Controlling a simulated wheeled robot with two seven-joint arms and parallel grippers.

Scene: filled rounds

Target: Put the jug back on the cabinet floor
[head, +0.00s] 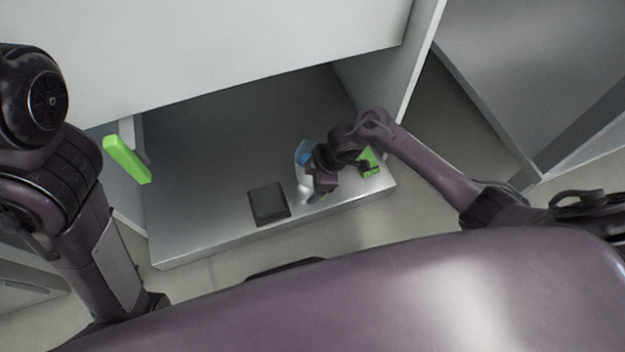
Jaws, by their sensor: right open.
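The jug (301,158) is white with blue showing at its top. It stands on the grey cabinet floor (205,180), near the front edge and right of the middle. My right gripper (318,190) is open, right at the jug's near right side, and its wrist hides part of the jug. I cannot tell whether a finger touches the jug. My left arm stands at the left of the view, and its gripper does not show.
A dark square pad (269,203) lies on the cabinet floor left of the jug. A green piece (370,162) is partly hidden behind my right arm. A green bar (127,159) is at the cabinet's left side. The floor's left half is clear.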

